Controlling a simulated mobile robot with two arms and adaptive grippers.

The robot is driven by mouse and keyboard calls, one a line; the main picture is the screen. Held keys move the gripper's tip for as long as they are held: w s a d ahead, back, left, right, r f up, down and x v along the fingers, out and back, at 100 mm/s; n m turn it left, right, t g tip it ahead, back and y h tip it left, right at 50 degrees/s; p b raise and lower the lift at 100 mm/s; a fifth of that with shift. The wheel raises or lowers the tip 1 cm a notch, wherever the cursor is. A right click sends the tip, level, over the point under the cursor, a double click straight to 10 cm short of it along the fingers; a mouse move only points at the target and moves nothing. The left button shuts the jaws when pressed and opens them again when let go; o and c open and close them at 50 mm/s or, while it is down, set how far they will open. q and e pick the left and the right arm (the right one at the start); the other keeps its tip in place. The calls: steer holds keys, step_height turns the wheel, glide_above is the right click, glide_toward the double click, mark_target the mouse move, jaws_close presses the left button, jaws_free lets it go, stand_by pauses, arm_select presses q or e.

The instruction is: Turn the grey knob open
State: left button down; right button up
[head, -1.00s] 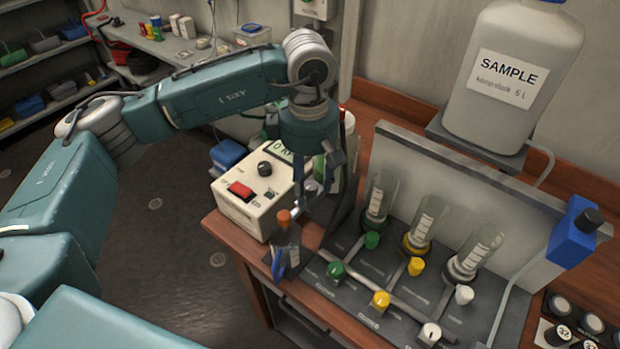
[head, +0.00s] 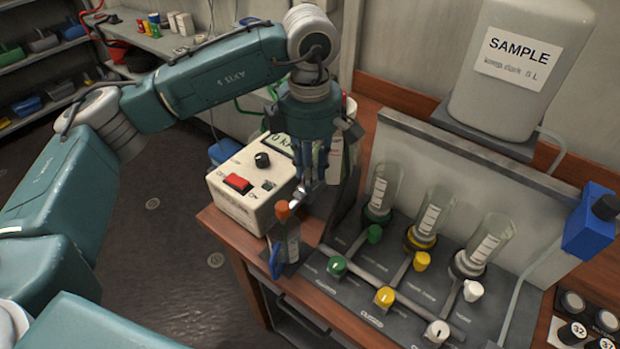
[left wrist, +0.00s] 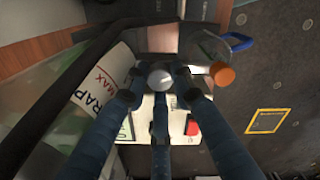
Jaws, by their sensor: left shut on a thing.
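My left gripper (head: 306,190) points down behind the orange knob (head: 282,209), at the left end of the bench. In the left wrist view its fingers (left wrist: 160,92) are closed in around a small, pale grey round knob (left wrist: 161,78). In the head view the fingers mostly hide this knob, and its turn angle cannot be read. The orange knob also shows in the left wrist view (left wrist: 222,75), to the right of the fingertips and apart from them. My right gripper is not in view.
A cream box (head: 245,205) with a red switch stands close left of the gripper. A blue-handled clear jug (head: 287,246) is below the orange knob. The valve panel (head: 350,290) with green, yellow and white knobs and several glass tubes lies to the right.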

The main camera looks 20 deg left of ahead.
arm_select(q)
steer(key=shift+r, duration=0.1)
steer(key=c, duration=1.5)
jaws_free()
steer(key=shift+o, duration=0.2)
steer(key=shift+a, duration=0.1)
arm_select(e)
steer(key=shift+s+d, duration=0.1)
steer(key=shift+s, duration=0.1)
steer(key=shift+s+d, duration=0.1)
